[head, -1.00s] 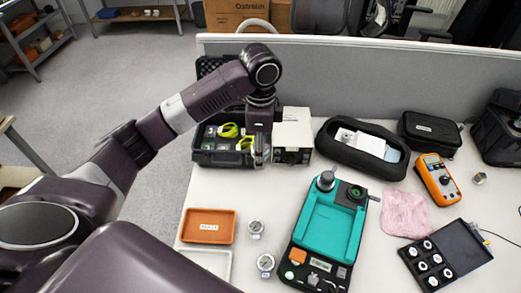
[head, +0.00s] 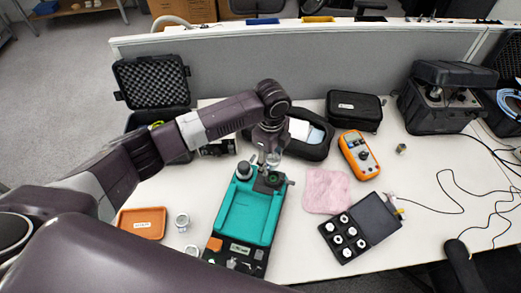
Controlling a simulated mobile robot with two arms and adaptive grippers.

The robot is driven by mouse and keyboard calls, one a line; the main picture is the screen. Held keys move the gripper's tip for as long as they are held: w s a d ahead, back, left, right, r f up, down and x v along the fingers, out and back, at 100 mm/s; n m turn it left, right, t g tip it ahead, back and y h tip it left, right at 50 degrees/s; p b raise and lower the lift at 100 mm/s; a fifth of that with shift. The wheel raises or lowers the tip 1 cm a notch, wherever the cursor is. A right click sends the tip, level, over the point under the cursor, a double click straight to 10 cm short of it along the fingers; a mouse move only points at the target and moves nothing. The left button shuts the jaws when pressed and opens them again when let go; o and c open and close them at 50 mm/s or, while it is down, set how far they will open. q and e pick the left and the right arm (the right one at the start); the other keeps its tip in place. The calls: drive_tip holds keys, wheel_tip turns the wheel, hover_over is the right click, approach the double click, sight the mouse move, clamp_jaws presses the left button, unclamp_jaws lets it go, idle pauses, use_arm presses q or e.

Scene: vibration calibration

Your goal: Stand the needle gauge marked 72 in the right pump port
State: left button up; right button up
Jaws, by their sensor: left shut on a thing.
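The teal and black pump (head: 245,212) lies on the white table. A grey round knob (head: 244,170) stands at its far left corner, and the dark right port (head: 277,180) with a greenish ring is at its far right corner. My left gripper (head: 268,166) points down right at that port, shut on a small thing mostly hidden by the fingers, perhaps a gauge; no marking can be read. I cannot tell whether it touches the port. Two round white-faced gauges (head: 182,221) stand left of the pump, their numbers unreadable. My right gripper is out of view.
An orange tray (head: 142,223) lies at left. An open black case (head: 310,135) is behind the gripper. A pink cloth (head: 327,191), orange multimeter (head: 359,154) and black box of round parts (head: 360,228) lie to the right. A grey partition (head: 300,68) closes the back.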

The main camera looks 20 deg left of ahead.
use_arm(q)
drive_tip(key=shift+w+d+f, duration=0.1)
drive_tip(key=shift+d, duration=0.25)
drive_tip(key=shift+d+f, duration=0.1)
drive_tip(key=shift+f+b, duration=0.25)
drive_tip(key=shift+b, duration=0.1)
drive_tip(key=shift+f+b, duration=0.75)
drive_tip(key=shift+b, duration=0.05)
drive_tip(key=shift+f+b, duration=0.85)
drive_tip(key=shift+b, duration=0.05)
drive_tip(key=shift+f+b, duration=0.55)
drive_tip(key=shift+b, duration=0.05)
drive_tip(key=shift+f, duration=0.75)
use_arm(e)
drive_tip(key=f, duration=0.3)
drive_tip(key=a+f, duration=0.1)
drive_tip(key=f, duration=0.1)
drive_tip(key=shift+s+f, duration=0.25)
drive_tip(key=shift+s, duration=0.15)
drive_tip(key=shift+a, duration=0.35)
